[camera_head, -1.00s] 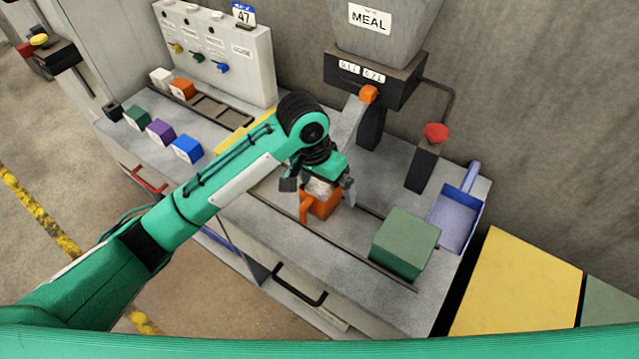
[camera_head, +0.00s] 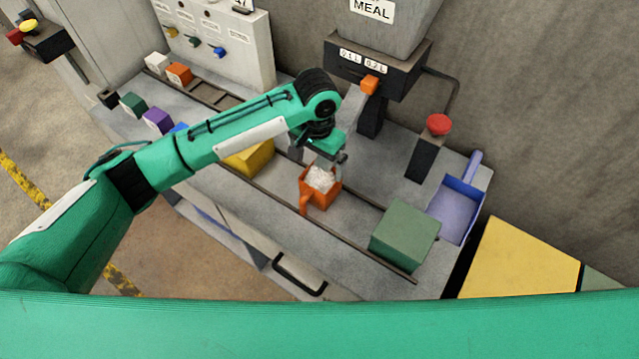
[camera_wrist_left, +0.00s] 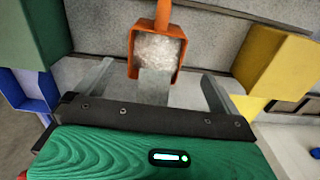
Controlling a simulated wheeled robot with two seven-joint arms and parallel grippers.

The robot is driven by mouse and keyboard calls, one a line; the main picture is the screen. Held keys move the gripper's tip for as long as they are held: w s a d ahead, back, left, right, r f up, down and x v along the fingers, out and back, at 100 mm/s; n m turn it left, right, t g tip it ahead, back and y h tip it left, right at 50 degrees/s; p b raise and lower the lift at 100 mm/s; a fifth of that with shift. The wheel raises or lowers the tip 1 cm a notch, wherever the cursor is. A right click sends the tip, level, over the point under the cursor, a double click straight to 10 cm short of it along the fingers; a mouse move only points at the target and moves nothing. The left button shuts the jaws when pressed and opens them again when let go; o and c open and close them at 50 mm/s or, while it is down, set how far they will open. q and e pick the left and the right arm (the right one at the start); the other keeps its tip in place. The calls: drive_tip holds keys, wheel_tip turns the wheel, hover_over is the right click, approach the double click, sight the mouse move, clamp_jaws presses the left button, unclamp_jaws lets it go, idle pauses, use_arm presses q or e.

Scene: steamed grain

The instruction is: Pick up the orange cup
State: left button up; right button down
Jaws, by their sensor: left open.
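The orange cup (camera_head: 322,199) stands upright on the grey bench below the meal hopper, filled with whitish grain. Its handle points to the front left in the head view. My left gripper (camera_head: 328,158) is open at the cup's far side, with its fingers pointing down. In the left wrist view the cup (camera_wrist_left: 131,55) appears between and just beyond the open fingertips (camera_wrist_left: 157,72), with its handle pointing away. I see no finger closed on it. Part of the cup's near wall is hidden there by a grey piece. My right gripper is not in view.
A green block (camera_head: 405,241) stands right of the cup, and a yellow block (camera_head: 250,160) stands left of it. The hopper (camera_head: 378,75) with an orange lever (camera_head: 369,85) is behind. A red button post (camera_head: 437,125) and a blue scoop (camera_head: 455,211) are to the right.

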sight(316, 191)
use_arm(q)
drive_tip(key=shift+s+d+f+p, duration=0.1)
drive_tip(key=shift+f+p, duration=0.3)
drive_tip(key=shift+f, duration=0.2)
wheel_tip(316, 191, down, 4)
drive_tip(key=shift+d+f+p, duration=0.15)
drive_tip(key=shift+f+p, duration=0.05)
drive_tip(key=shift+p, duration=0.45)
drive_tip(key=shift+r, duration=0.1)
drive_tip(key=c, duration=1.8)
drive_tip(key=shift+r, duration=0.1)
